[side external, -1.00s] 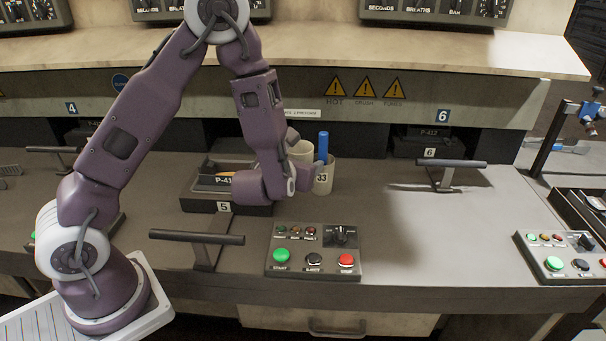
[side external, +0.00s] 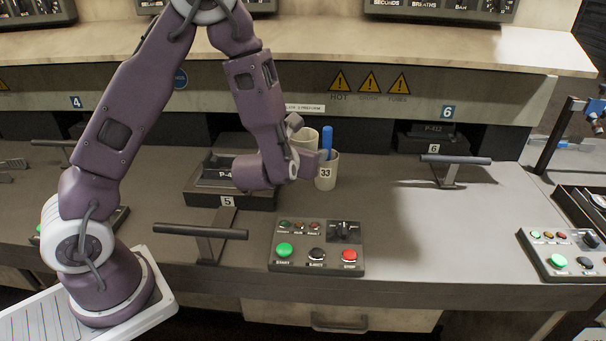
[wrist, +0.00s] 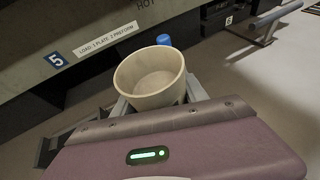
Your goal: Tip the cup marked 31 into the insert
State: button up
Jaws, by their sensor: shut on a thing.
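My gripper (side external: 308,158) is shut on a plain beige cup (wrist: 152,80), which stands roughly upright. In the side view this cup (side external: 305,138) is partly hidden behind the gripper. Its number does not show. The inside that shows in the wrist view looks bare, but the bottom is not fully clear. A second cup, marked 33 (side external: 326,174), stands on the bench just right of the gripper with a blue stick (side external: 327,138) in it. The dark station 5 unit (side external: 200,199) is left of the gripper. Its insert is mostly hidden by my arm.
A control box (side external: 317,250) with green, black and red buttons stands at the bench front. A T-shaped handle (side external: 200,231) sticks out before station 5. Another handle (side external: 455,160) is at station 6. The bench right of cup 33 is clear.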

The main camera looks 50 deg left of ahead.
jog(key=shift+s+d+r, duration=0.9)
jog(key=shift+d+r, duration=2.15)
jog(key=shift+d, duration=0.55)
jog(key=w+a+f+n+g+y, duration=0.1)
jog(key=a+f+n+g+y, duration=0.1)
jog(key=a+n+g, duration=0.6)
jog(key=w+a+f+n+g+y, duration=0.1)
jog(key=a+f+n+g+y, duration=0.2)
jog(key=a+n+g, duration=0.5)
jog(key=a+y, duration=0.1)
jog(key=a, duration=0.9)
jog(key=shift+w+a+y, duration=0.15)
jog(key=shift+w+y, duration=0.15)
jog(key=shift+y, duration=0.1)
jog(key=shift+s+d+f+n+t, duration=0.15)
jog(key=shift+s+f+n+t, duration=0.55)
jog(key=shift+n, duration=0.35)
jog(key=shift+s+d+f+n+t, duration=0.1)
jog(key=shift+s+f+n+t, duration=0.5)
jog(key=shift+n+t, duration=0.4)
